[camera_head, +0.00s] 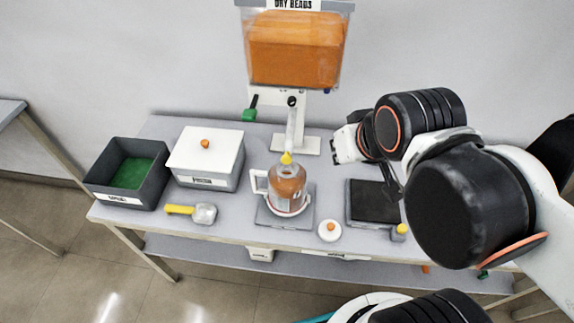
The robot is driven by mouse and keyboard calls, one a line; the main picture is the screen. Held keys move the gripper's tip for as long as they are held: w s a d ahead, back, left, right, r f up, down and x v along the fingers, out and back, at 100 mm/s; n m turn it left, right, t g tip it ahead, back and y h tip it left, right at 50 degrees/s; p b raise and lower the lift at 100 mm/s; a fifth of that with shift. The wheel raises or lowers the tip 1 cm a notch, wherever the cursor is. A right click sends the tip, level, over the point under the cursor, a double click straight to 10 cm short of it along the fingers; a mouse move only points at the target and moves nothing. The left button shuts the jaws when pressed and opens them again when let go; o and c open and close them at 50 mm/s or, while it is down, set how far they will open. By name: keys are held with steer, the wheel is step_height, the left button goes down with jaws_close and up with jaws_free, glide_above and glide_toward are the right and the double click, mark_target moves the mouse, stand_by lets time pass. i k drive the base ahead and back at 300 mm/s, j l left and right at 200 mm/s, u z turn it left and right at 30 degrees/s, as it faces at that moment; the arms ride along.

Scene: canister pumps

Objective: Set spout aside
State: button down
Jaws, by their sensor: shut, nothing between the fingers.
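A clear canister (289,187) with orange contents and a white handle stands upright on a grey pad (268,217) at the middle of the table. A small yellow piece (287,158) sits at its top, below a pale upright part (292,122) of the bead dispenser. I cannot tell for sure which piece is the spout. My gripper (337,148) is shut and empty, right of the dispenser's stand and beyond the canister to the right. It touches nothing that I can see. My arm hides part of the table's right side.
A dispenser of orange beads (295,50) rises at the back. On the left are a dark bin (150,198) with a green floor, a white lidded box (207,155) and a yellow-handled scoop (190,211). A white lid (329,231) and a dark tray (374,203) lie right of the canister.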

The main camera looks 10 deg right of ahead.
mark_target(286, 159)
steer(key=k+j, duration=0.2)
steer(key=k, duration=0.2)
steer(key=k+j, duration=0.2)
steer(key=k, duration=0.25)
steer(key=k+j+z, duration=0.1)
steer(key=k, duration=0.3)
steer(key=j, duration=0.1)
